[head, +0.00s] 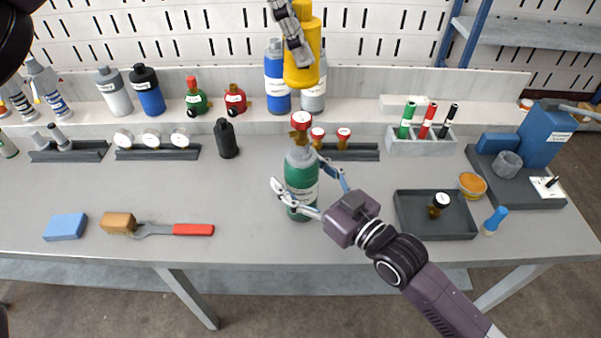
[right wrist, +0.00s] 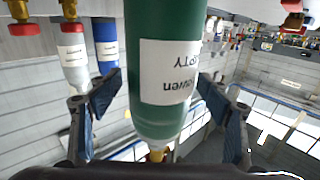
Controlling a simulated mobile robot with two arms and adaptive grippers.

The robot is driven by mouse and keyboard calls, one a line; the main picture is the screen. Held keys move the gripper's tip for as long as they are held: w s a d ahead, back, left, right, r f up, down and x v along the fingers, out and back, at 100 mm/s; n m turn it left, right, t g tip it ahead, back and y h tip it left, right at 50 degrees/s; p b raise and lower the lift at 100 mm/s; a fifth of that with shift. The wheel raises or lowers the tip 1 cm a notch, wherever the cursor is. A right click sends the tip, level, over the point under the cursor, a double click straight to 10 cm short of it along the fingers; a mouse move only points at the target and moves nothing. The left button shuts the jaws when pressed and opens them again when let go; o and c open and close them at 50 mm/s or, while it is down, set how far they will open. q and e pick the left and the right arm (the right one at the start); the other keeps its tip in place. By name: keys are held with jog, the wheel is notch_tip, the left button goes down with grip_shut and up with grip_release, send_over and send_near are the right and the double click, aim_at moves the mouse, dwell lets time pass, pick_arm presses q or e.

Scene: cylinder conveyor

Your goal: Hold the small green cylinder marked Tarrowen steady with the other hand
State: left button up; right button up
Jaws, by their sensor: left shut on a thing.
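The green cylinder (head: 301,176) stands upright on the table, with a grey shoulder and a red-topped valve (head: 300,137). In the right wrist view the green cylinder (right wrist: 160,20) fills the middle, with a white label upside down and only partly readable. My right gripper (head: 308,190) has its fingers spread on both sides of its body; it also shows in the right wrist view (right wrist: 160,100), with narrow gaps beside the cylinder. My left gripper (head: 297,45) is shut on a yellow cylinder (head: 304,65), held high behind the green one. The yellow cylinder's top is cut off.
A dark tray (head: 415,230) with a small valve is right of my right gripper. Blue and grey bottles (head: 276,85), gauges and a marker holder (head: 420,146) stand behind. The front middle-left table is clear.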

jog(key=c, duration=1.8)
jog(key=o, duration=1.1)
jog(key=shift+c, duration=0.2)
jog(key=c, duration=0.6)
pick_arm(q)
jog(key=shift+f+n+t, duration=1)
jog(key=shift+f+n, duration=1)
jog(key=shift+n, duration=0.6)
